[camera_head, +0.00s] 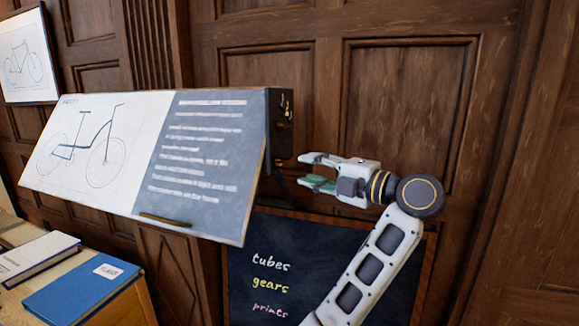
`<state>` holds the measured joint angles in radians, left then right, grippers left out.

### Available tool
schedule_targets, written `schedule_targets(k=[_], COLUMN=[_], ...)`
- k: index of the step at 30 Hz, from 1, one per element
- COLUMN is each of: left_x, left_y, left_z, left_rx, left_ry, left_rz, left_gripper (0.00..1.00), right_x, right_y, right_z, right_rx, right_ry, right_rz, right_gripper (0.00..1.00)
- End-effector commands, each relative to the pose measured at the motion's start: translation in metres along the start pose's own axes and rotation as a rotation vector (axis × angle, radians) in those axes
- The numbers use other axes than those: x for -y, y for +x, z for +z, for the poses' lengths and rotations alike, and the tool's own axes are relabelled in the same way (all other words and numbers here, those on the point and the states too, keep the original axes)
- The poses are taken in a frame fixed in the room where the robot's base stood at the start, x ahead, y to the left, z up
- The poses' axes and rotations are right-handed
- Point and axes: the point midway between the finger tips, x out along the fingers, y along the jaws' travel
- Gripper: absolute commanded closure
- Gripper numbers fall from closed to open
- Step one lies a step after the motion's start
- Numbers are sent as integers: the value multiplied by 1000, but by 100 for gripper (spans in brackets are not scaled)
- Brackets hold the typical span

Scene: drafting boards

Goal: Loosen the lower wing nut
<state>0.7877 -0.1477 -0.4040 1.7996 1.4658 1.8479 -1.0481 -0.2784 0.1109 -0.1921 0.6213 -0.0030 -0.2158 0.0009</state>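The tilted drafting board (215,170) shows a bicycle drawing and a dark panel of writing. A dark bracket (284,100) is fixed at its right end. A small brass-coloured fitting (283,125) sits midway down the bracket. Another small fitting (279,162) shows at the bracket's lower end, level with the gripper's fingertips; it looks like the lower wing nut but is too small to be sure.
A blue book (82,293) and a white-covered book (35,257) lie on a wooden surface at lower left. A framed bicycle picture (25,60) hangs at upper left. The panelled wall is behind.

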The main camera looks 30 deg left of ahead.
Motion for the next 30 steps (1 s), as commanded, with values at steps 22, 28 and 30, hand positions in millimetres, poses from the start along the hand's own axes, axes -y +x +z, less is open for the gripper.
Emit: schedule_targets(k=[22, 28, 30], left_x=[0, 0, 0], left_y=[69, 74, 74], left_z=[0, 0, 0], left_rx=[-1, 0, 0], left_ry=[0, 0, 0], left_rz=[1, 0, 0], left_gripper=[64, 64, 64], right_x=[-14, -14, -15], right_y=[13, 14, 14], right_z=[20, 15, 11], right_rx=[20, 15, 11], right_ry=[-5, -5, -4], right_rz=[15, 15, 16], right_gripper=[60, 60, 60])
